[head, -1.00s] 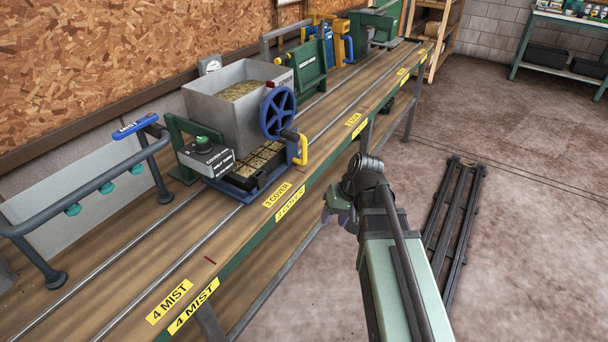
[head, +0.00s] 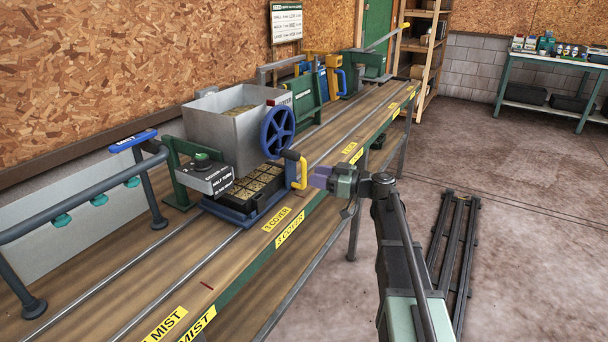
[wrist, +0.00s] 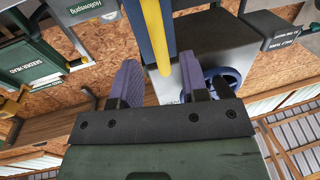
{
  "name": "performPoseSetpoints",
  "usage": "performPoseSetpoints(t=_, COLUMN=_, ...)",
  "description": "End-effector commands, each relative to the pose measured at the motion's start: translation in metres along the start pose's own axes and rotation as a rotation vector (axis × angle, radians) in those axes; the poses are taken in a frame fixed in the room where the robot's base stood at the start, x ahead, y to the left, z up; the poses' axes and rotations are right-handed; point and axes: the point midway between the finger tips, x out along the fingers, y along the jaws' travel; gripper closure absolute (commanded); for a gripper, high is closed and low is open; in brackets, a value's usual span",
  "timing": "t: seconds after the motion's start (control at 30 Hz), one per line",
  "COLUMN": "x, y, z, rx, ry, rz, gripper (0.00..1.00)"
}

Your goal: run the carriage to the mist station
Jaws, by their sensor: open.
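The blue carriage (head: 233,217) stands on the rails under the hopper at the 3 COVER label, with a soil-filled cell tray (head: 247,187) on it. Its upright yellow handle (head: 299,171) is on the aisle side. My gripper (head: 314,177) is open just right of the handle. In the wrist view the yellow handle (wrist: 156,35) shows ahead between the open purple fingers (wrist: 160,78); whether they touch it I cannot tell. The mist station is at the left, with a grey pipe (head: 82,198), teal nozzles, a blue lever (head: 132,141) and a yellow MIST label (head: 165,326).
The grey hopper (head: 228,128) with a blue handwheel (head: 277,132) stands over the carriage. The rails left of the carriage are clear up to the mist label. Other stations (head: 303,92) stand farther back on the bench. A black rack (head: 462,250) lies on the floor at right.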

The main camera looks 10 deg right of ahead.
Motion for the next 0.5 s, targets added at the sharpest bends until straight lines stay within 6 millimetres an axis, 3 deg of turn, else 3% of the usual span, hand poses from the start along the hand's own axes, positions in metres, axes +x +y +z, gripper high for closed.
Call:
performPoseSetpoints(t=0.1, x=0.026, y=0.000, z=0.000, rx=0.000, ry=0.000, rz=-0.002, gripper=0.59)
performPoseSetpoints(t=0.2, x=0.040, y=0.001, z=0.000, rx=0.001, ry=0.000, rz=-0.001, gripper=0.59)
performPoseSetpoints(t=0.5, x=0.047, y=0.000, z=0.000, rx=0.001, ry=-0.001, rz=0.000, gripper=0.59)
